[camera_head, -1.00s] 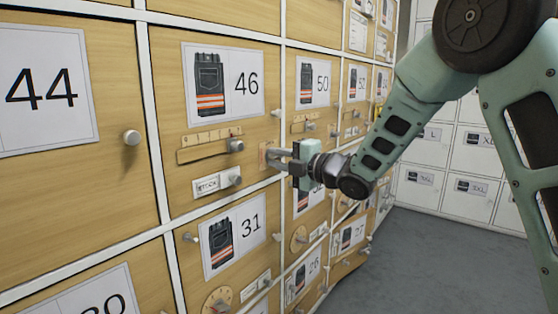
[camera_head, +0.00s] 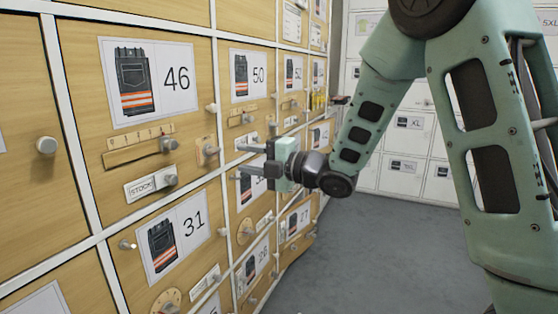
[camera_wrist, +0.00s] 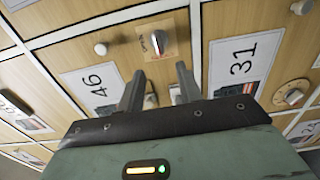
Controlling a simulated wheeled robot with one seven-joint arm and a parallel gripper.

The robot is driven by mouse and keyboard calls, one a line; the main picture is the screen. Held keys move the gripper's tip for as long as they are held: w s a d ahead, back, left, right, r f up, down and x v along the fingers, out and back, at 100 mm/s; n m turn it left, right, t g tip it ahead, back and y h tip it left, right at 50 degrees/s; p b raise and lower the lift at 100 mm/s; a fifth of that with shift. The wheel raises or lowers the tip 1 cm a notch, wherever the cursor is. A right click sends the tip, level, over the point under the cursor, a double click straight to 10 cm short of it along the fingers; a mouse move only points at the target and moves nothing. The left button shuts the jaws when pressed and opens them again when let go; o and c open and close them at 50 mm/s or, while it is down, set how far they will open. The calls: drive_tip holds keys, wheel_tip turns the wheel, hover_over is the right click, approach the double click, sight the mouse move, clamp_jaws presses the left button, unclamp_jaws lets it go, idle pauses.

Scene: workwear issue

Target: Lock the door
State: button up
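Door 46 (camera_head: 120,190) is a light wood locker door that looks closed in its frame. At its right edge is a small tan plate with a grey turn-knob (camera_head: 209,150); it also shows in the wrist view (camera_wrist: 154,42), with small lettering beside it that I cannot read. My gripper (camera_head: 238,160) is to the right of that knob in the head view, apart from it, in front of the neighbouring doors. In the wrist view its two fingers (camera_wrist: 160,86) are spread, with nothing held between them. Which way the knob is turned is unclear.
Door 46 also has a slider knob (camera_head: 168,145) and a STOCK slide (camera_head: 150,184). Door 31 (camera_head: 178,240) is below, door 50 (camera_head: 243,80) to the right. White lockers (camera_head: 405,135) stand behind. The grey floor (camera_head: 370,250) at right is clear.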

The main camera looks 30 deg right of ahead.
drive_tip(key=v, duration=0.8)
drive_tip(key=shift+p, duration=0.4)
drive_tip(key=s+a+f+m+g+h, duration=0.5)
drive_tip(key=a+f+m+g+h, duration=0.15)
drive_tip(key=a+f+m, duration=0.35)
drive_tip(key=s+a+f+m+g+h, duration=0.1)
drive_tip(key=s+a+m+g+h, duration=0.2)
drive_tip(key=s, duration=0.9)
drive_tip(key=s+a+f+m+g+h, duration=0.1)
drive_tip(key=s+a+m+g, duration=0.3)
drive_tip(key=s, duration=0.8)
wheel_tip(320, 180, up, 34)
drive_tip(key=d+g+p, duration=0.1)
drive_tip(key=p, duration=3.3)
drive_tip(key=shift+w+d+m, duration=0.25)
drive_tip(key=shift+w+m, duration=0.15)
drive_tip(key=shift+w, duration=0.05)
